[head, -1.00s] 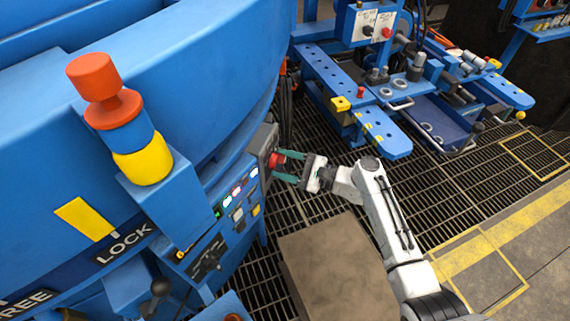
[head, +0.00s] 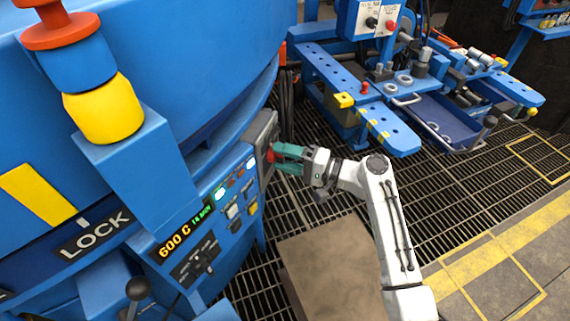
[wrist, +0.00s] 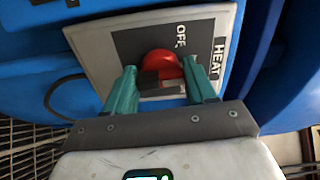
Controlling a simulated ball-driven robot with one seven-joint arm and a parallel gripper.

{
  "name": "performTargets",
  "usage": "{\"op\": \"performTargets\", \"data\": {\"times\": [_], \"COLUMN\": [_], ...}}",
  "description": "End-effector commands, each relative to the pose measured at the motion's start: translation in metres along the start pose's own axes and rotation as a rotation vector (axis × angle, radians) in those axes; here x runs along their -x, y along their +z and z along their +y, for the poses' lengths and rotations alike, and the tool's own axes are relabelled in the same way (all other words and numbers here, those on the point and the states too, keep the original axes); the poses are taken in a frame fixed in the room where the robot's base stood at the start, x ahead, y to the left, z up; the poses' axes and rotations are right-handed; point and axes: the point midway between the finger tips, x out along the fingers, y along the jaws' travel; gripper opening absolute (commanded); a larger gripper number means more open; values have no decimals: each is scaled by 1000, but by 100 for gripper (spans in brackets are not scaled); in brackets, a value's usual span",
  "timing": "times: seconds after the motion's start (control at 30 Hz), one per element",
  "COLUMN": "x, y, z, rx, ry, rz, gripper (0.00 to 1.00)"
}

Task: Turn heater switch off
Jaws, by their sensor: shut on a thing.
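The heater switch is a round red knob (wrist: 163,62) on a grey panel marked "HEAT" and "OFF" in the wrist view. In the head view the knob (head: 270,154) sits on a grey box on the side of the blue furnace, partly hidden by my fingers. My gripper (wrist: 160,70) has its two green fingers on either side of the knob and is shut on it. In the head view my gripper (head: 276,153) reaches the box from the right. The knob's exact turned position is hard to tell.
A blue control panel (head: 205,245) with a "600 C" display and lit buttons is left of the box. A brown block (head: 330,265) stands on the grating below my arm. A blue workbench (head: 385,125) is behind it. A yellow-red post (head: 105,105) rises at left.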

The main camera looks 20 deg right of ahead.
Motion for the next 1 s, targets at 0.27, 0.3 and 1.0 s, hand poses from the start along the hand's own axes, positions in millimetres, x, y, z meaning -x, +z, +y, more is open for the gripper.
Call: {"op": "performTargets", "data": {"times": [0.27,0.3,1.0], "x": [-1,-1,-1], "y": [2,2,1], "z": [9,9,8], "rx": [264,301,781], "ry": [1,1,1], "rz": [-5,-5,-7], "gripper": [25,25,25]}}
